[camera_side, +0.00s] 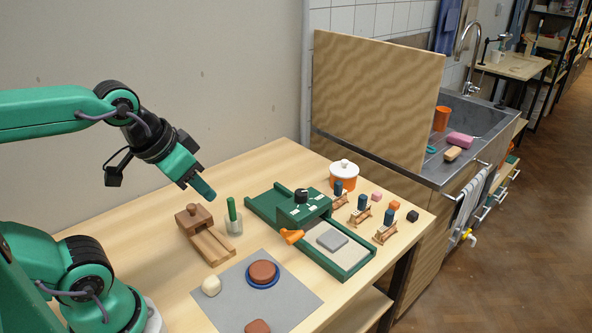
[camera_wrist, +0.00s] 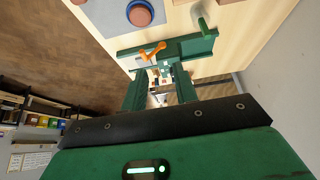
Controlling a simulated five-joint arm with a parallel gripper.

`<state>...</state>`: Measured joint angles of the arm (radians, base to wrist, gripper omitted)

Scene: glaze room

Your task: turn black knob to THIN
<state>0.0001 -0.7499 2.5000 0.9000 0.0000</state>
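The black knob (camera_side: 302,195) sits on top of a green housing (camera_side: 303,210) with small white labels around it. The labels are too small to read, and I cannot tell which one the knob points to. My gripper (camera_side: 203,188) hangs in the air to the left of the knob, well apart from it, above a glass with a green stick (camera_side: 232,214). In the wrist view my gripper (camera_wrist: 159,76) shows two green fingers spread apart with nothing held between them. The knob cannot be made out clearly there.
An orange handle (camera_side: 291,236) sticks out beside the housing on a green track holding a grey block (camera_side: 332,239). A wooden block device (camera_side: 203,234) stands near my gripper. Stamps, an orange pot (camera_side: 343,176) and a grey mat (camera_side: 222,301) surround the track.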

